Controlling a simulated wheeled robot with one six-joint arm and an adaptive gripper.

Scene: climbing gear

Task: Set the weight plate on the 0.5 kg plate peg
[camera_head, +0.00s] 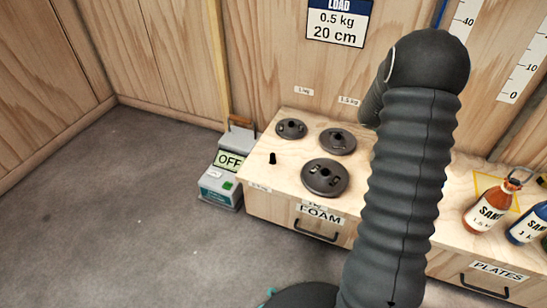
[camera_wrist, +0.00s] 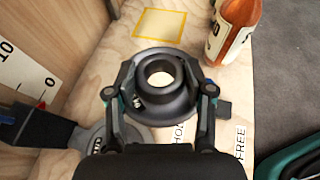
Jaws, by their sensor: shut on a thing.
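My gripper (camera_wrist: 158,88) is shut on a small dark grey weight plate (camera_wrist: 160,103), with one finger on each side. The plate has a raised hub, and pale wood shows through its hole. In the head view my arm hides the gripper and this plate. A bare black peg (camera_head: 272,158) stands upright near the left front of the wooden bench (camera_head: 262,174), left of the other plates. A small label (camera_head: 259,187) on the bench edge near it is too small to read surely.
Three dark plates sit on the bench: one at the back (camera_head: 291,128), one right of it (camera_head: 338,142) and a larger one in front (camera_head: 325,179). An orange sand bottle (camera_head: 486,207) and a blue one (camera_head: 528,224) stand right. A grey device reading OFF (camera_head: 218,180) stands left of the bench.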

